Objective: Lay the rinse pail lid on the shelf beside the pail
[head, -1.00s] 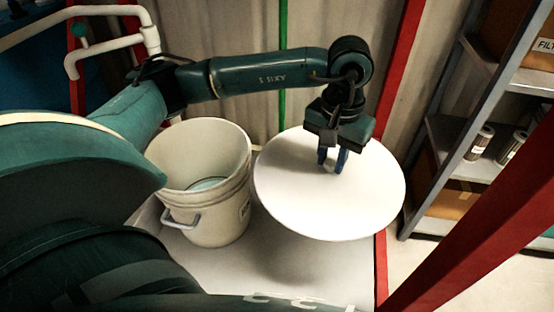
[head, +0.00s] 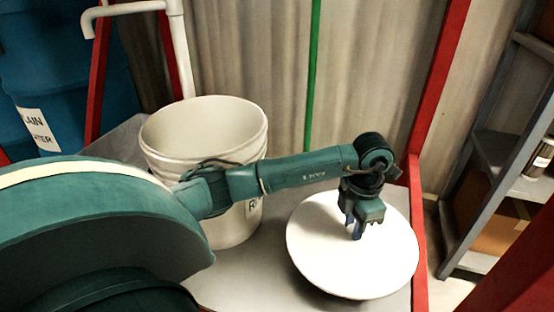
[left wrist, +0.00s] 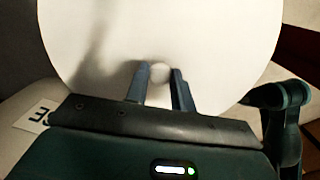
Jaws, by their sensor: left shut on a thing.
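The white round lid (head: 320,262) is to the right of the rinse pail, over the right part of the grey shelf (head: 245,285). My left gripper (head: 355,234) comes down on the lid from above and is shut on its small knob. In the left wrist view the two fingers sit either side of the pale knob (left wrist: 159,72), with the lid (left wrist: 220,45) spread behind them. The cream pail (head: 205,170) stands upright and uncovered, partly hidden by my left arm. The lid looks low, but I cannot tell whether it touches the shelf. My right gripper is out of view.
A red post (head: 418,240) stands along the shelf's right edge, close to the lid. A corrugated wall (head: 270,60) is behind. A blue tank (head: 60,80) and white pipe (head: 180,50) are at the left. A grey rack (head: 500,150) with cans is at the right.

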